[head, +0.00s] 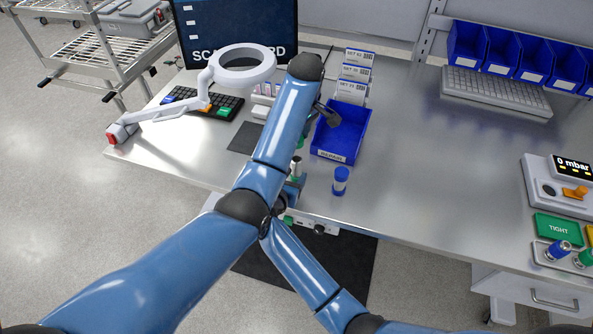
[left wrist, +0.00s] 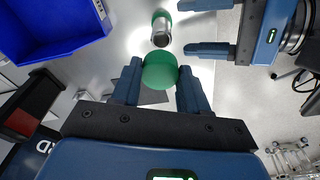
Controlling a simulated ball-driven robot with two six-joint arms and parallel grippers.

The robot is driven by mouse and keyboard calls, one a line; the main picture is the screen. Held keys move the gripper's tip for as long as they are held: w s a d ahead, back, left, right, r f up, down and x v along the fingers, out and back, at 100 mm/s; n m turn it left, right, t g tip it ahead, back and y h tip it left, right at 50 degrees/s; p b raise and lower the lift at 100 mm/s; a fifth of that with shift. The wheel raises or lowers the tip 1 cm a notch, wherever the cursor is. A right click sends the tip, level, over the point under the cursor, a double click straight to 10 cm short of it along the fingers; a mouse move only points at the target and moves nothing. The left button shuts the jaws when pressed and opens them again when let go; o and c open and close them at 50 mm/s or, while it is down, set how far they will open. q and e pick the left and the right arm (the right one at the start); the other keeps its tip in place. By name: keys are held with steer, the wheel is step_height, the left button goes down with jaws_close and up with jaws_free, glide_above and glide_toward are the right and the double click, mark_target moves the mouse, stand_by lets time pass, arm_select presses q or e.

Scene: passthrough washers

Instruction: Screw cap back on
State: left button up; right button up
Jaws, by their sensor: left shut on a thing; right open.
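My left gripper (left wrist: 160,85) is shut on a green cap (left wrist: 160,70), which sits between its fingertips in the left wrist view. A metal cylinder (left wrist: 160,36) with a green far end is just beyond the cap, its bare metal end facing it. My right gripper (left wrist: 192,28) is open, with its two fingers coming in from the right beside the cylinder; whether they touch it I cannot tell. In the head view the right gripper (head: 291,188) is low beside the cylinder (head: 297,166), partly behind my left arm. The left gripper and cap are mostly hidden there by that arm.
A blue bin (head: 341,132) stands to the right of the cylinder. A blue-capped vial (head: 341,180) stands near the bench's front edge. A ring lamp (head: 243,64) and keyboard (head: 207,102) are at the left. A pressure gauge box (head: 558,184) is at the right. The middle right bench is clear.

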mark_target(295, 169)
steer(key=x, duration=0.6)
steer(key=shift+w+d+f, duration=0.1)
steer(key=shift+w, duration=0.15)
jaws_close()
